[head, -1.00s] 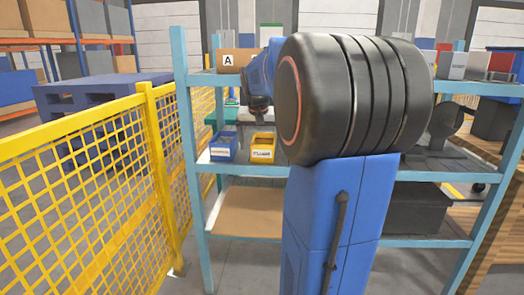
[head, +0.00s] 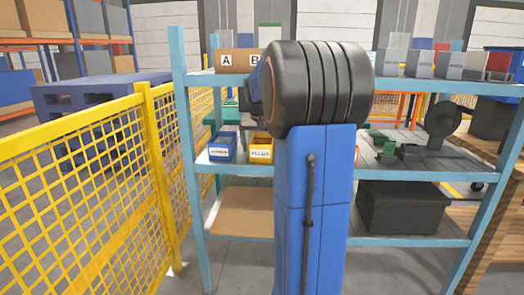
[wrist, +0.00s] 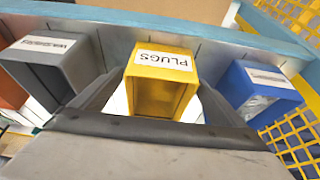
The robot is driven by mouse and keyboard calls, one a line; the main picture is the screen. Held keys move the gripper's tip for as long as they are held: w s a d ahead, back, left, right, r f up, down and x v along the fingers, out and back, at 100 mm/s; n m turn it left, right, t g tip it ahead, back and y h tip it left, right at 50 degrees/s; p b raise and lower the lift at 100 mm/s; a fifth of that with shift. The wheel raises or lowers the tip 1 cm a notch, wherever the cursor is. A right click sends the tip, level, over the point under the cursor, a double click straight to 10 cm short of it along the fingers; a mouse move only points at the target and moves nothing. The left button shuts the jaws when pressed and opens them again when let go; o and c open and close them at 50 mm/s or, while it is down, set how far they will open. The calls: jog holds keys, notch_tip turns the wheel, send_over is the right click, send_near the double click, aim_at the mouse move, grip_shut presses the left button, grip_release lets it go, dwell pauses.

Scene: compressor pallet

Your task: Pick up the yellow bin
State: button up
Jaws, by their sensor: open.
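The yellow bin labelled PLUGS (wrist: 160,65) is in the middle of the wrist view, its open mouth towards the camera. It also shows in the head view (head: 260,149) on the middle shelf, its right side hidden by my arm. My gripper (wrist: 160,88) is open in the wrist view, one finger on each side of the bin's lower part. I cannot tell whether the fingers touch it. In the head view my gripper is hidden behind my arm.
A blue bin (wrist: 260,88) stands close to the yellow bin on one side and a grey bin (wrist: 52,62) on the other. The shelf rack (head: 183,130) has blue uprights. A yellow mesh fence (head: 75,165) runs at the left. A dark crate (head: 403,207) sits on the lower shelf.

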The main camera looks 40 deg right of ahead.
jog(key=shift+d+f, duration=0.1)
jog(key=shift+f, duration=0.15)
jog(key=c, duration=1.2)
